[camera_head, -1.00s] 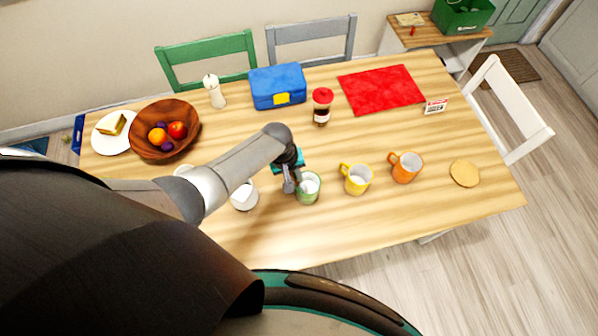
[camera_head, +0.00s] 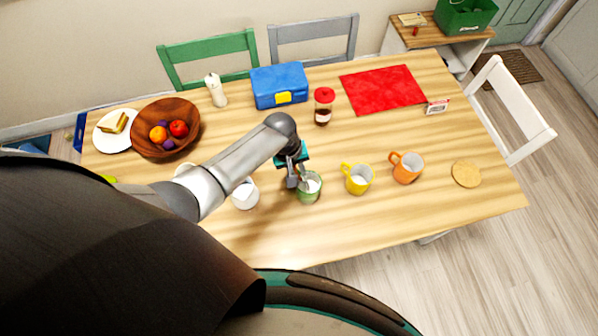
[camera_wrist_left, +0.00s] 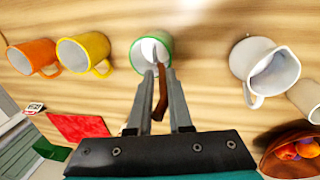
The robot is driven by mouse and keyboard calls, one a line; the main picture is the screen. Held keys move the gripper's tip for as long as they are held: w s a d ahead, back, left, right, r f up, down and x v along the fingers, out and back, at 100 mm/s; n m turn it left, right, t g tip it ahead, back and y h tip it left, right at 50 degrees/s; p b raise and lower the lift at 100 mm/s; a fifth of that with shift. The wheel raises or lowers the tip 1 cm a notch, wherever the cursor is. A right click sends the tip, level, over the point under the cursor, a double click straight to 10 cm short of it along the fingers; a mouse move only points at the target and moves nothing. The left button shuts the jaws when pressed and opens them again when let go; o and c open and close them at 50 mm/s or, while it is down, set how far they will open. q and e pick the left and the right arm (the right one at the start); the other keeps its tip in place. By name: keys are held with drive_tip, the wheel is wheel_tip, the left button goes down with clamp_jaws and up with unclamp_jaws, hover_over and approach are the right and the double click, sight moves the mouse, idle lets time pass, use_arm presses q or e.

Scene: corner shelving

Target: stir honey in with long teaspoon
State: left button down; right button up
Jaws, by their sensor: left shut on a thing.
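My left gripper (camera_head: 298,183) is shut on a long teaspoon with a brown handle (camera_wrist_left: 160,100), seen between the fingers in the left wrist view. The fingertips are at the rim of a green mug (camera_head: 309,195). In the left wrist view, the spoon's lower end reaches into the mouth of the green mug (camera_wrist_left: 137,60), which has a whitish inside. The bowl of the spoon is hard to make out. My right gripper is out of view.
A blue lunchbox (camera_head: 279,91), red mat (camera_head: 382,89) and fruit bowl (camera_head: 147,148) lie farther back. The table's front strip is clear.

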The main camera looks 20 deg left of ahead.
use_arm(q)
wheel_tip(320, 180, up, 6)
drive_tip(key=a, duration=0.1)
drive_tip(key=shift+s+r, duration=0.15)
drive_tip(key=shift+s, duration=0.25)
idle(1.0)
drive_tip(key=shift+a+r, duration=0.1)
drive_tip(key=shift+r, duration=2.4)
drive_tip(key=shift+w, duration=0.1)
